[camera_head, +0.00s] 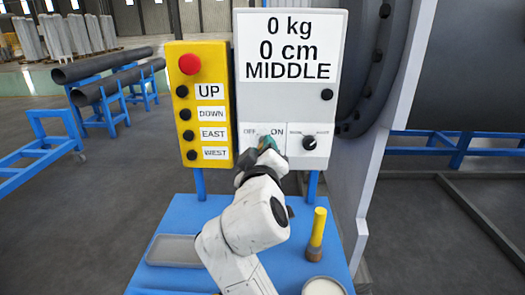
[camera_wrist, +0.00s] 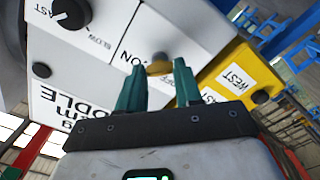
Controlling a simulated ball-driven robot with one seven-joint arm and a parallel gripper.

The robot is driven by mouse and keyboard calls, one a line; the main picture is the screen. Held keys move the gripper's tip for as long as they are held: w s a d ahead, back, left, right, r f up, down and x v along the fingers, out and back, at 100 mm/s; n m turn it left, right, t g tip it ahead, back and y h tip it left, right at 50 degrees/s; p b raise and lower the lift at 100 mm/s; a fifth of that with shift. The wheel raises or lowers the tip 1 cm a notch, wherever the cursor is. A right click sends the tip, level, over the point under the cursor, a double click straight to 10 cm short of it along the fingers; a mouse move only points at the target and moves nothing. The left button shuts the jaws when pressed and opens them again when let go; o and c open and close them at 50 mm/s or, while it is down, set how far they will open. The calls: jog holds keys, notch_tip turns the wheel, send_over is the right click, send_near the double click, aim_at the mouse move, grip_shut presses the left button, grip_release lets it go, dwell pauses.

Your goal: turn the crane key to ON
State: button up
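My gripper (camera_wrist: 161,72) has teal fingers, one on each side of the key head. In the head view, my gripper (camera_head: 267,143) is in front of the OFF/ON switch on the grey control box (camera_head: 285,172) and hides the key. The OFF and ON labels show above it. Which way the key points cannot be told.
Right of the key is a black SLOW/FAST knob (camera_head: 309,142). A yellow button box (camera_head: 216,75) with a red button stands at left. On the blue table (camera_head: 180,222) are a grey tray (camera_head: 175,250), a yellow-handled tool (camera_head: 317,232) and a round container (camera_head: 323,286).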

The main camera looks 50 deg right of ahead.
jog(key=o, duration=0.4)
jog(key=shift+o, duration=0.2)
jog(key=b+v, duration=0.1)
jog(key=v, duration=0.9)
jog(key=shift+s+a, duration=0.25)
jog(key=shift+a, duration=0.05)
